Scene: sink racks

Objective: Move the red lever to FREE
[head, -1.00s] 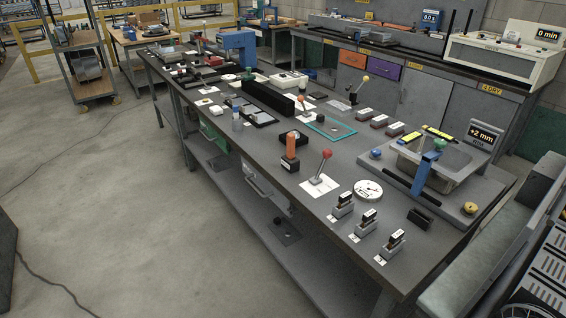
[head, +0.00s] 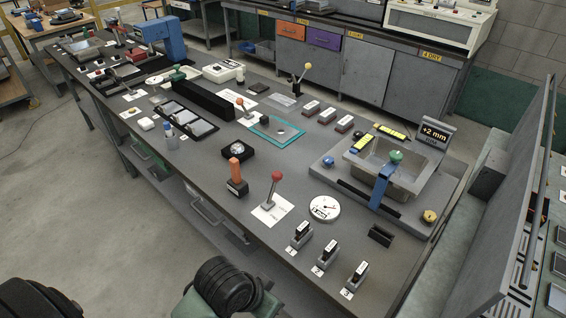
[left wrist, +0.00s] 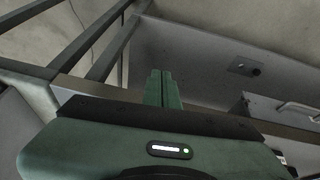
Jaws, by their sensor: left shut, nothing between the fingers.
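The red lever (head: 277,177) has a round red knob on a thin metal stem. It stands tilted on a white label card (head: 266,213) near the front edge of the workbench; the card's text is too small to read. My left gripper (left wrist: 163,75) shows in the left wrist view with its two green fingers shut together and empty. The lever is not in that view, and the gripper is apart from it. I cannot make out the left fingertips in the head view. My right gripper is not in view.
An orange-handled device (head: 236,174) stands left of the lever and a round white gauge (head: 325,208) right of it. Several small numbered clamps (head: 301,233) line the front right. A basin (head: 385,170) is behind. Below the bench is a lower shelf (left wrist: 205,55).

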